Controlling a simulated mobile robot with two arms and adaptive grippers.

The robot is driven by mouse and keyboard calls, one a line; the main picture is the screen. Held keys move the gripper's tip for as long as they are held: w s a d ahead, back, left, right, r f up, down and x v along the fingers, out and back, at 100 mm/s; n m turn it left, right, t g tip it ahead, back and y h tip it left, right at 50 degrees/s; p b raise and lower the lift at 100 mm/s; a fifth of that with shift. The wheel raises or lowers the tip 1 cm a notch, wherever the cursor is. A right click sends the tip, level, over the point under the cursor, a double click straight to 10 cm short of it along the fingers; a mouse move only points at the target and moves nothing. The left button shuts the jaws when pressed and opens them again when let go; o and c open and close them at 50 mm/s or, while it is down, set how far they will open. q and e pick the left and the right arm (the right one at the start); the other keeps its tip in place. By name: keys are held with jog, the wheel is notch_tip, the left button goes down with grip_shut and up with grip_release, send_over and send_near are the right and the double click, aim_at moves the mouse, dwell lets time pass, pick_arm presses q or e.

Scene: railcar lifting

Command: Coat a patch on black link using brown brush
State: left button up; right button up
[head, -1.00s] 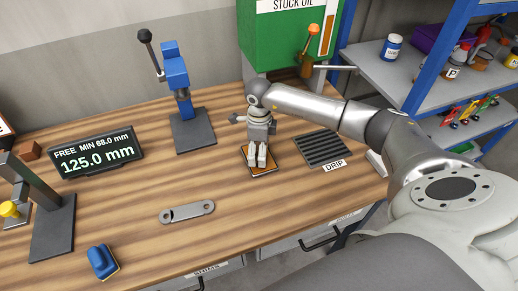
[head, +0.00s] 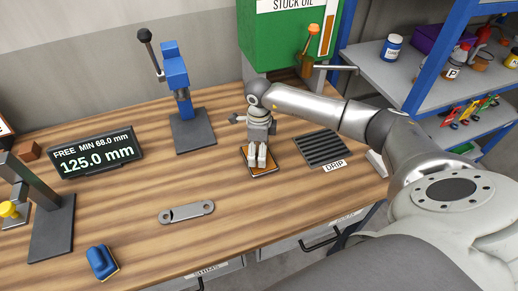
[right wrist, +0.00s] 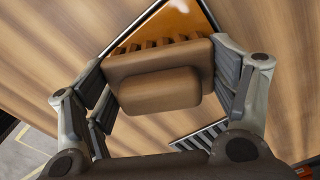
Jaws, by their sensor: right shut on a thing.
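The brown brush (right wrist: 160,78) shows in the right wrist view as a brown block with a row of bristles along its far side. My right gripper (head: 257,157) is shut on it, one finger at each side. It holds the brush over a dark-rimmed tray with an orange surface (head: 263,174), which also shows in the right wrist view (right wrist: 175,22). I cannot tell whether the bristles touch the orange surface. A link with rounded ends (head: 187,212) lies flat on the bench at front centre. It looks grey rather than black. My left gripper is out of view.
A slotted drip grate (head: 323,149) lies right of the tray. A blue press (head: 180,85) stands behind, beside the green oil tank (head: 290,35). A display (head: 96,153), a dark stand (head: 52,225) and a blue block (head: 102,262) are left. Bench between link and tray is clear.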

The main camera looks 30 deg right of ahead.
jog(key=shift+s, duration=0.1)
jog(key=shift+r+p, duration=0.65)
jog(key=shift+r, duration=0.3)
jog(key=shift+r+p, duration=1.35)
jog(key=shift+r, duration=1.2)
